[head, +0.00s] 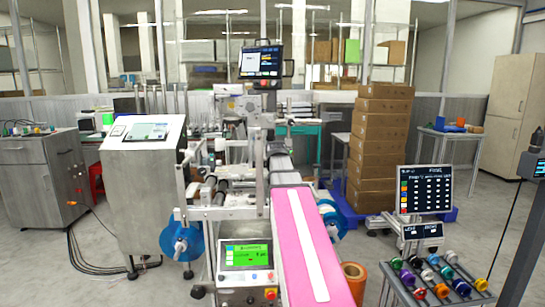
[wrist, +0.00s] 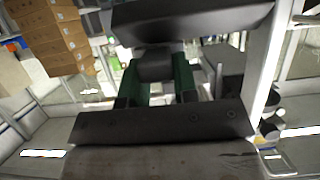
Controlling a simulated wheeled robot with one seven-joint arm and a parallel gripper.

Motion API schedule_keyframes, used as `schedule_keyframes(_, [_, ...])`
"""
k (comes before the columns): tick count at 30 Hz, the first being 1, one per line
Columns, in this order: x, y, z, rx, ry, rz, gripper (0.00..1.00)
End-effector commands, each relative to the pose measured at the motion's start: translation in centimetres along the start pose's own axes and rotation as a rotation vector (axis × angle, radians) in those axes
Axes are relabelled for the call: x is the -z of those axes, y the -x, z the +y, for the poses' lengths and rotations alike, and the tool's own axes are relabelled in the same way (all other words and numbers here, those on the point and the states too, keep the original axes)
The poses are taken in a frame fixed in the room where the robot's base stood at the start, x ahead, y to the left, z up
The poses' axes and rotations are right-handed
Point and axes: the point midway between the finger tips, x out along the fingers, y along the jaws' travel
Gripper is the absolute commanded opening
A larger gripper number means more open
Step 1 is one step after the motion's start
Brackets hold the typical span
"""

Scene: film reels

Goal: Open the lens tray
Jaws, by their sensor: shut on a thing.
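In the wrist view, my gripper (wrist: 158,88) shows as two dark green fingers below a dark rounded block. The fingers reach down to a wide dark bar (wrist: 160,124) with small screw-like dots, and they are shut. The bar lies across the lower middle, above a worn grey-brown surface (wrist: 165,160). The exact grip is hidden, and I cannot tell for sure that the bar belongs to the lens tray. I cannot make out my gripper or a clear lens tray in the head view.
A labelling machine with a pink belt (head: 296,240) stands in the middle. A steel console (head: 143,195) and grey cabinet (head: 42,180) are left. Stacked boxes (head: 380,150) are behind. A rack of coloured rolls (head: 435,278) and a sign (head: 425,189) stand right. Floor is open between.

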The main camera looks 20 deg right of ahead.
Motion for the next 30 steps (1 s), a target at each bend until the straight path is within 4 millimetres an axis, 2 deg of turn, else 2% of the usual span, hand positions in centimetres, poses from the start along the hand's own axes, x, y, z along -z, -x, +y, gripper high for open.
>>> schedule_keyframes(1, [-0.5, -0.1, 0.0, 0.0, 0.0, -0.015, 0.0])
schedule_keyframes(2, [-0.5, -0.1, 0.0, 0.0, 0.0, -0.016, 0.31])
schedule_keyframes(4, [-0.5, -0.1, 0.0, 0.0, 0.0, -0.015, 0.53])
schedule_keyframes(12, [-0.3, -0.1, 0.0, 0.0, 0.0, -0.011, 0.53])
schedule_keyframes(16, [-0.4, 0.7, 0.0, 0.0, 0.0, -0.01, 0.53])
schedule_keyframes(30, [-0.5, 8.8, 0.0, 0.0, -0.001, -0.011, 0.53])
